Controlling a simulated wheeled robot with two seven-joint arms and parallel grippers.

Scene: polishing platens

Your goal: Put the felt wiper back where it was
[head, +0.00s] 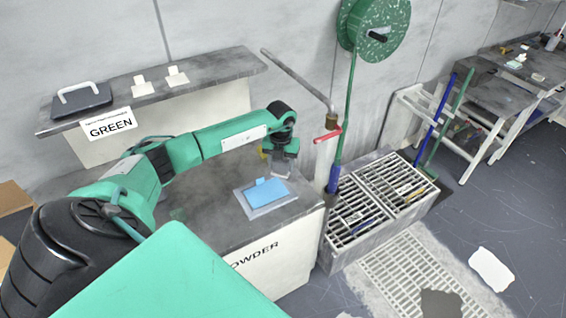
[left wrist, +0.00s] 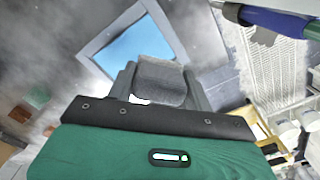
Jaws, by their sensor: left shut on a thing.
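My left gripper (head: 281,163) is over the back right part of the bench marked POWDER. It is shut on a grey block, which I take to be the felt wiper (left wrist: 160,80); it sits between the two fingers in the left wrist view. In the head view the block is small and partly hidden by the gripper. Just in front of and below the gripper, a blue pad (head: 266,192) lies in a shallow grey tray (head: 256,213). I cannot tell whether the block touches the bench. My right gripper is not in view.
A pipe with a red handle (head: 327,134) and a grated basin (head: 372,200) stand right of the bench.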

